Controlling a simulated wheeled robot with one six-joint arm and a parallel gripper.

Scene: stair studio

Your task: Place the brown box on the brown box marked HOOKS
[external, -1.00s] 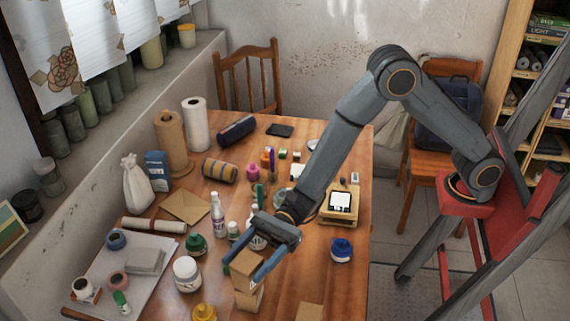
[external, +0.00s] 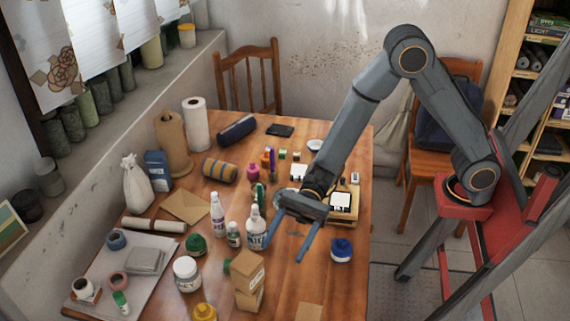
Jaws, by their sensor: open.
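A brown box (external: 247,269) stands on top of another brown box (external: 250,298) near the front of the table. The upper box has small dark print on its side, too small to read. The two are stacked, with the upper one turned slightly against the lower. I cannot read which one is marked HOOKS. My gripper (external: 284,254) is open and empty, above and to the right of the stack, apart from it. Its two blue fingers point down toward the table.
A white bottle (external: 256,229) stands just behind the stack, and a white jar (external: 186,273) is to its left. A blue pot (external: 341,250) is at right. A yellow-topped pot (external: 204,312) is at the front. Bare table lies right of the stack.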

